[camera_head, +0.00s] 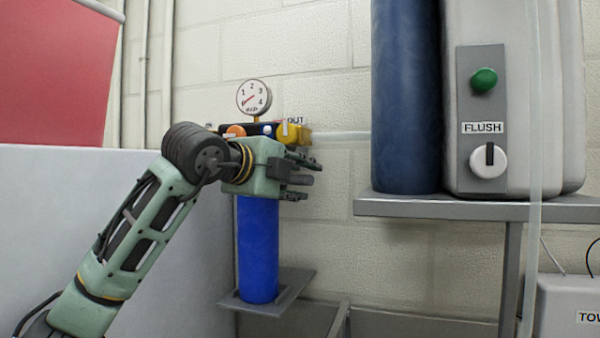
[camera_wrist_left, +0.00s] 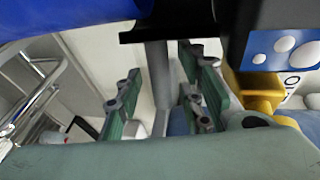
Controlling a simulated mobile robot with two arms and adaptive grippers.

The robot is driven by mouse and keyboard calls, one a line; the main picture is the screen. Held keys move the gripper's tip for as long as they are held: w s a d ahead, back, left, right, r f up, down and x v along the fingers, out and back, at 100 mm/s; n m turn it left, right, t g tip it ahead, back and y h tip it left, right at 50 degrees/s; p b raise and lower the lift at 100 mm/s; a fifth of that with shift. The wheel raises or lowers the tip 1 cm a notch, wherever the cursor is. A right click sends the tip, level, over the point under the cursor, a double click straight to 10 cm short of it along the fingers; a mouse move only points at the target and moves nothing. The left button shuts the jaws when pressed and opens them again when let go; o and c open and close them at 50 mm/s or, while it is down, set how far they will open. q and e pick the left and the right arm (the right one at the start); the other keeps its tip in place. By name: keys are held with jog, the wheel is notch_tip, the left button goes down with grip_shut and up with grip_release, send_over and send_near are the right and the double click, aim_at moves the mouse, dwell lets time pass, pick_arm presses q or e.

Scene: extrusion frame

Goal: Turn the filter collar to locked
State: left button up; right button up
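The blue filter housing (camera_head: 258,250) stands upright under the valve head, and my left gripper (camera_head: 300,177) is in front of its top, covering the collar area in the head view. In the left wrist view, the blue housing (camera_wrist_left: 65,16) is at the upper left, with a black band (camera_wrist_left: 180,22) beside it. A grey bar (camera_wrist_left: 158,75) sticks out from this band, apparently the collar's handle. The left gripper (camera_wrist_left: 160,90) has its green fingers apart, one on each side of the bar, with gaps visible. The lock markings are not readable. My right gripper is not in view.
Above are a pressure gauge (camera_head: 254,98), an orange knob (camera_head: 235,131) and a yellow valve handle (camera_head: 293,133). A grey bracket (camera_head: 290,285) is below the housing. To the right, a shelf (camera_head: 450,207) bears a dark blue cylinder (camera_head: 405,100) and the FLUSH panel (camera_head: 482,108).

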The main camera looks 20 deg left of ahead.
pick_arm(q)
jog(key=shift+w+d, duration=0.1)
jog(key=shift+w, duration=0.3)
jog(key=shift+s, duration=0.15)
jog(key=shift+c, duration=0.3)
jog(key=shift+f, duration=0.1)
grip_shut()
